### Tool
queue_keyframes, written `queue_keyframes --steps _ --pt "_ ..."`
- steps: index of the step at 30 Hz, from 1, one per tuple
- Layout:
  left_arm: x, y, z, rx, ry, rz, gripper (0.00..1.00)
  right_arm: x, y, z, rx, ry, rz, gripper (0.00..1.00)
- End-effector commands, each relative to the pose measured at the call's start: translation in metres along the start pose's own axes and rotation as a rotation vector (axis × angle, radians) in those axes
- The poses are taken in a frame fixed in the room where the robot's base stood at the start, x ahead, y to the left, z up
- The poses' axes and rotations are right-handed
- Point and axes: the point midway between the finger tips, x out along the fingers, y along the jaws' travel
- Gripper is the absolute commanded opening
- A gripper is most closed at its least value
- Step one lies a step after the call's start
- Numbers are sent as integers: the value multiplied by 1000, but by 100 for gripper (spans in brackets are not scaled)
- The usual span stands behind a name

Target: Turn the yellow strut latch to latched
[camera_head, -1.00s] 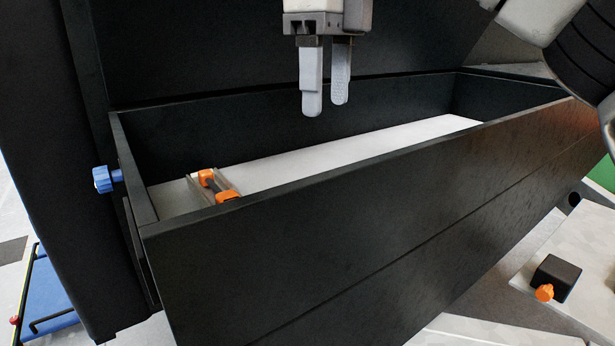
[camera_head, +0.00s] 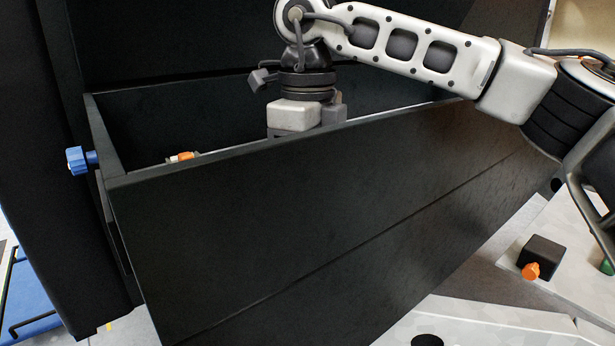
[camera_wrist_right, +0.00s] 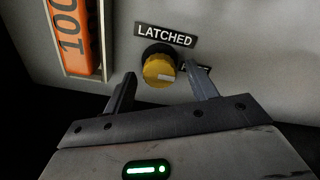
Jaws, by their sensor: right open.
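The yellow strut latch (camera_wrist_right: 157,70) is a round knob on a dark collar, seen in the right wrist view on a pale panel. A white mark on its face lies toward the right. A "LATCHED" label (camera_wrist_right: 165,36) sits above it, and a smaller label at its right is partly hidden by a finger. My right gripper (camera_wrist_right: 160,76) is open, one fingertip on each side of the knob; contact cannot be told. In the head view my right wrist (camera_head: 295,112) reaches into the black bin, its fingers hidden behind the front wall. My left gripper is not in view.
The black bin's front wall (camera_head: 300,220) stands between the head camera and the latch. An orange piece marked 100 (camera_wrist_right: 72,35) in a metal frame is left of the knob. A blue knob (camera_head: 76,160) is outside the bin's left end.

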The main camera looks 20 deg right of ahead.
Motion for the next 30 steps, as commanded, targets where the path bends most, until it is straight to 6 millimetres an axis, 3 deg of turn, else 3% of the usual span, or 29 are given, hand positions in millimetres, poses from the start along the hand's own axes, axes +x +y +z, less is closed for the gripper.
queue_keyframes --steps 10,15,30 --pt "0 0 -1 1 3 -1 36 4 0 0 0 0 1 55" --pt "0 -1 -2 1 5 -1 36 4 0 0 0 0 1 12" --pt "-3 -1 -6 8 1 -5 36 2 0 0 -113 1 2 13"
